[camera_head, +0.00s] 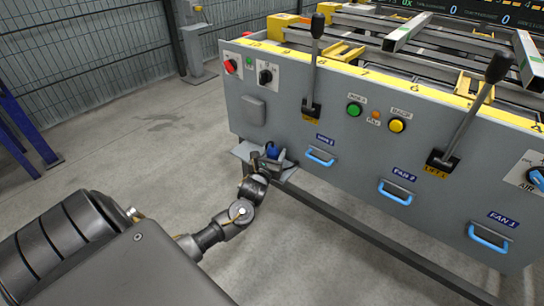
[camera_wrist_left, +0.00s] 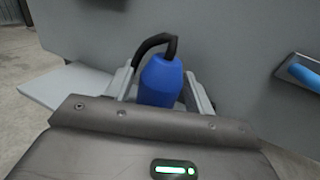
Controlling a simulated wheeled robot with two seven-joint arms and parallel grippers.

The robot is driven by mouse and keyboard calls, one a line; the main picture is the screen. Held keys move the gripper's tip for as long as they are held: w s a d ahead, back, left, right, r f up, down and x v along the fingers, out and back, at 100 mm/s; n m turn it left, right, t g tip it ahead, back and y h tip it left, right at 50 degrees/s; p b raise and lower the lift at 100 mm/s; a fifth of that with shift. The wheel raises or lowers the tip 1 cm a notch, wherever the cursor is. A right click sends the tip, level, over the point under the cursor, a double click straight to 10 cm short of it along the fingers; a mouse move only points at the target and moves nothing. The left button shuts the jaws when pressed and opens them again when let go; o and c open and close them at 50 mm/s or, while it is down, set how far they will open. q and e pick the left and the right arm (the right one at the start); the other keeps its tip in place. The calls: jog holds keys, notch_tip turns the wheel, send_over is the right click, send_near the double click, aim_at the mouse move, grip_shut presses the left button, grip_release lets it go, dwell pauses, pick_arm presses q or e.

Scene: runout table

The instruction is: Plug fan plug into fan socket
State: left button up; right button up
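The fan plug is a blue body (camera_wrist_left: 161,82) with a black cable looping from its top; it also shows as a small blue shape in the head view (camera_head: 272,151), by a small grey shelf at the panel's lower left. My left gripper (camera_head: 268,160) is at this shelf. In the left wrist view its two fingers (camera_wrist_left: 161,88) stand on either side of the plug, very close to it; whether they press on it I cannot tell. I cannot make out the fan socket for certain. My right gripper is not in view.
The grey panel (camera_head: 330,130) carries levers, knobs, buttons and blue-handled drawers, labelled FAN 2 (camera_head: 398,188) and FAN 1 (camera_head: 489,232) among others. A closed grey box (camera_head: 253,110) sits above the shelf (camera_wrist_left: 65,88). A rail runs low along the front. Floor at left is clear.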

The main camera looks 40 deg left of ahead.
pick_arm(q)
jog(key=c, duration=0.9)
jog(key=shift+o, duration=0.2)
jog(key=shift+r, duration=0.1)
